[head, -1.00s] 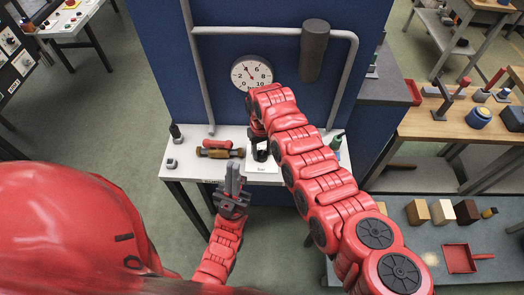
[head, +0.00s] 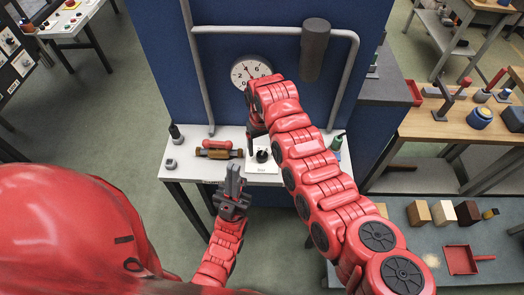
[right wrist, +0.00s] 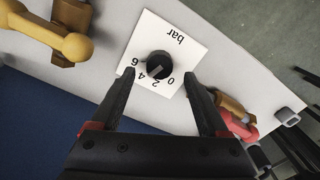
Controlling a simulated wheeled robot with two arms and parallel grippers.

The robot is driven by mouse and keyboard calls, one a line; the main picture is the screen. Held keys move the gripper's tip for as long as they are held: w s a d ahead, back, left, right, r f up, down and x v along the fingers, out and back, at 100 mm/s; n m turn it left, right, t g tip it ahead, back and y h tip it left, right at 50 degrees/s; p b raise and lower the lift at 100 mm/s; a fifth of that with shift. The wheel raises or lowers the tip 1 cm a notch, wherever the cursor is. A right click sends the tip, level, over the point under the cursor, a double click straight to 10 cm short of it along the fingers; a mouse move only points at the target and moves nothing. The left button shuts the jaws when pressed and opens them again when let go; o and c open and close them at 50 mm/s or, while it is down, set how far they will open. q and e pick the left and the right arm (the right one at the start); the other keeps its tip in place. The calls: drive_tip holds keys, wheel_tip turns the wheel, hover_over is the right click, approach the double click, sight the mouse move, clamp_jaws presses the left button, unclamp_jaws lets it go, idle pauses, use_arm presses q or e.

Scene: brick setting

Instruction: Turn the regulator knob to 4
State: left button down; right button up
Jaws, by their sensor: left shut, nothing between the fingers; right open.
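The regulator knob (head: 262,156) is a round black knob on a white plate on the bench. In the right wrist view the knob (right wrist: 159,65) sits on the plate (right wrist: 181,48), marked "bar" with 0, 2, 4 and 6. A pale mark on it points to the side of the numbers, near 2 and 4; I cannot tell exactly where. My right gripper (right wrist: 160,74) is open, its fingertips apart on either side of the knob in that view, not visibly touching it. My left gripper (head: 234,171) is shut and empty, in front of the bench's near edge.
A red and brown part (head: 218,149) lies left of the plate, and a green-topped item (head: 337,140) stands right. Grey pipes (head: 270,31) run along the wall.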

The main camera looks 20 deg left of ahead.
wheel_tip(320, 180, up, 6)
drive_tip(key=b, duration=0.2)
wheel_tip(320, 180, up, 8)
drive_tip(key=b, duration=0.1)
hover_over(262, 154)
drive_tip(key=shift+r, duration=0.15)
idle(0.3)
